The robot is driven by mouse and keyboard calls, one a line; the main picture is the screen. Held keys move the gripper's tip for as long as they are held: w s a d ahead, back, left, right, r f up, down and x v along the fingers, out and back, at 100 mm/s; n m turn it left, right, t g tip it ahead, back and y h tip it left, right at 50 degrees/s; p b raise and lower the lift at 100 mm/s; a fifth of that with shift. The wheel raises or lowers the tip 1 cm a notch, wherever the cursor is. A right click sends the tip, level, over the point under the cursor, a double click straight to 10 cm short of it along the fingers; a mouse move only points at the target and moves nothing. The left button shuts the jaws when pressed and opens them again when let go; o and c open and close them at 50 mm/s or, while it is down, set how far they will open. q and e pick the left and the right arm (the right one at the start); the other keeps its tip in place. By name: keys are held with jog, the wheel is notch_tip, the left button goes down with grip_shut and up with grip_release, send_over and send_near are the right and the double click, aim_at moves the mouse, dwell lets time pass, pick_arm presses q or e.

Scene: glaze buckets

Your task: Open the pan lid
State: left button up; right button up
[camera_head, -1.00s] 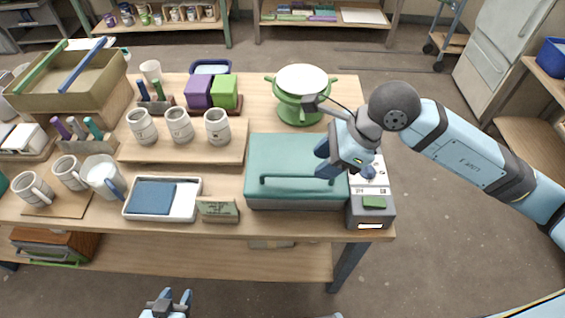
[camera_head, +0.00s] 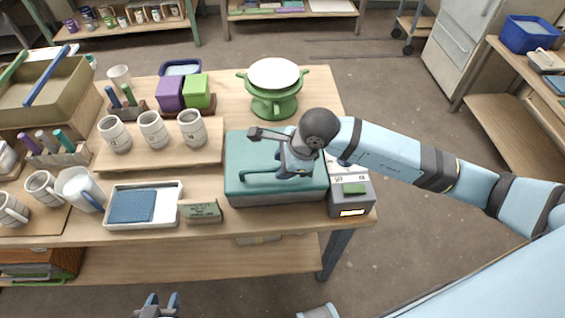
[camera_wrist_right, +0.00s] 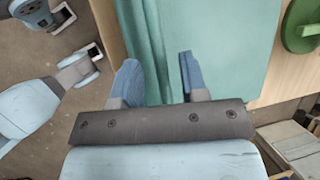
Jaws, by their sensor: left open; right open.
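The pan is a wide teal box with a teal lid (camera_head: 240,151) on it at the table's front right. A bar handle (camera_head: 258,178) runs along the front part of the lid. The lid appears closed, flat on the pan. My right gripper (camera_wrist_right: 158,78) is open and points down at the lid. In the right wrist view a teal bar, seemingly the handle, lies between its two blue fingers. I cannot tell whether they touch it. In the head view my right wrist partly hides the lid's right side. My left gripper (camera_head: 162,302) is open and empty at the bottom edge, away from the table.
A grey device (camera_head: 352,200) stands close to the pan's right side. A green stand with a white bowl (camera_head: 274,76) is behind the pan. Several mugs (camera_head: 152,129) stand on a board to the left. A tray (camera_head: 172,203) and a small green sign (camera_head: 203,212) sit front left.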

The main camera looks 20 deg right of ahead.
jog(key=shift+w+a+f, duration=0.1)
jog(key=shift+a+f, duration=0.05)
jog(key=shift+f, duration=0.15)
grip_shut()
jog(key=shift+r, duration=0.1)
